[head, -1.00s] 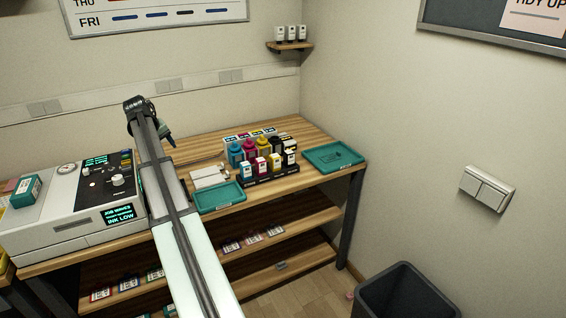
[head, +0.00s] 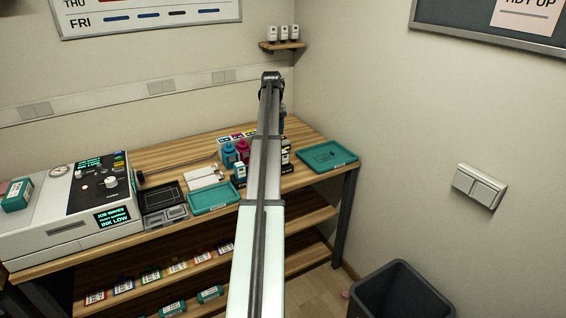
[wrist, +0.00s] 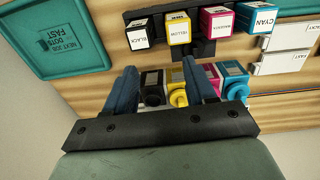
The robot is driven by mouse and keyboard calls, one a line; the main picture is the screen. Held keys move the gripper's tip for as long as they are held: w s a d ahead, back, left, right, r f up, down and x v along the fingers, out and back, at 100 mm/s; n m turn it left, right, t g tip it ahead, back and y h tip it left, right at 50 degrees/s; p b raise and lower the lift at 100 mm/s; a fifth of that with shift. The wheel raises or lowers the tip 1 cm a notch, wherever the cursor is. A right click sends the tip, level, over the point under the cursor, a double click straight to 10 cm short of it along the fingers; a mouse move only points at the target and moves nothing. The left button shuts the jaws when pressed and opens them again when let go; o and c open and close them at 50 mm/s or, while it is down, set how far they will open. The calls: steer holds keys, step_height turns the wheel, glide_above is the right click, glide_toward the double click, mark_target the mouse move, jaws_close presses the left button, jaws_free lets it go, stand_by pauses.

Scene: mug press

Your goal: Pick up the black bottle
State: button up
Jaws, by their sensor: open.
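The black bottle (wrist: 153,88) shows in the wrist view between the two blue fingers of my gripper (wrist: 160,66), nearer the left finger. It stands in a row with a yellow bottle (wrist: 178,92), a magenta bottle (wrist: 210,75) and a cyan bottle (wrist: 234,82). My gripper is open and holds nothing. The right finger overlaps the yellow and magenta bottles in the picture; whether it touches them I cannot tell. In the head view my arm hides most of the black bottle's place.
Ink boxes labelled black (wrist: 140,34), yellow (wrist: 178,27), magenta (wrist: 217,24) and cyan (wrist: 259,19) stand in a row beside the bottles. Teal trays lie on either side (head: 327,156) (head: 213,197). A printer (head: 70,205) stands at the left.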

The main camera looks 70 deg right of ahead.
mark_target(283, 152)
steer(key=s+f, duration=0.1)
steer(key=f, duration=0.1)
steer(key=s+d+f, duration=0.1)
steer(key=f, duration=0.2)
steer(key=s+f, duration=0.1)
steer(key=f, duration=0.2)
steer(key=shift+s+d, duration=0.15)
steer(key=shift+s, duration=0.1)
steer(key=shift+d+f, duration=0.15)
steer(key=shift+f, duration=1.3)
steer(key=shift+d+f, duration=0.1)
steer(key=shift+f, duration=1.35)
steer(key=shift+c, duration=0.2)
steer(key=c, duration=0.8)
